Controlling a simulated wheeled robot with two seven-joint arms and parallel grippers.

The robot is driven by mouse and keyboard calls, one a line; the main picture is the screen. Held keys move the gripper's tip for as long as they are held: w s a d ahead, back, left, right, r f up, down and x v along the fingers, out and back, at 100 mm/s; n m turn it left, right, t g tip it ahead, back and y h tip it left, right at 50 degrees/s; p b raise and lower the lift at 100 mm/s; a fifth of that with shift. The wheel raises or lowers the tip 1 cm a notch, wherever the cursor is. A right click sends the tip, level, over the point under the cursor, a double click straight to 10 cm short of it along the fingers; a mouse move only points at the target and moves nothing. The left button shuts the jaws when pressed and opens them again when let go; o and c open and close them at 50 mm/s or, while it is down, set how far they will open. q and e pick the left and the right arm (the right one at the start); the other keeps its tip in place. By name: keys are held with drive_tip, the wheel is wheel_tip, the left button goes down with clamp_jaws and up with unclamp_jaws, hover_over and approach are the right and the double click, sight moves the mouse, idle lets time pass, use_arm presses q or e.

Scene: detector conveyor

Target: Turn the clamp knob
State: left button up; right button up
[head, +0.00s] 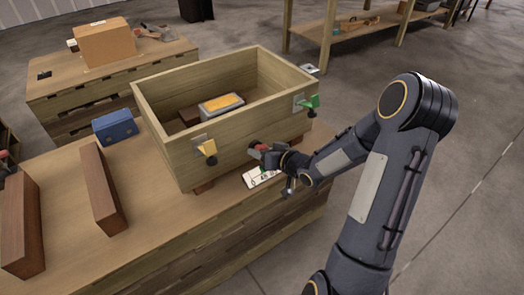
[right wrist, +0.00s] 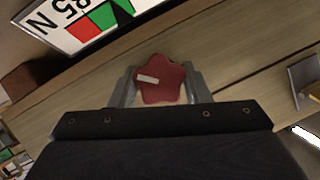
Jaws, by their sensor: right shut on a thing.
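The red star-shaped clamp knob (right wrist: 162,85) with a pale bar mark is on the front wall of the open wooden box (head: 165,125). My right gripper (right wrist: 160,90) has one finger on each side of the knob and is shut on it. In the head view, the red knob (head: 261,147) shows at the tip of my right gripper (head: 265,152), low on the box wall. A card (head: 262,179) with print lies below; in the right wrist view this card (right wrist: 85,18) shows red and green areas. My left gripper is not in view.
A grey item with an orange top (head: 222,103) lies inside. A blue case (head: 115,126) and brown blocks (head: 101,187) stand left on the bench. A cardboard box (head: 105,43) is behind.

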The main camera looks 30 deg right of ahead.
drive_tip(key=o, duration=1)
drive_tip(key=p+v, duration=0.2)
drive_tip(key=v, duration=0.5)
drive_tip(key=shift+s, duration=0.35)
drive_tip(key=shift+d+r, duration=0.1)
drive_tip(key=shift+r, duration=0.05)
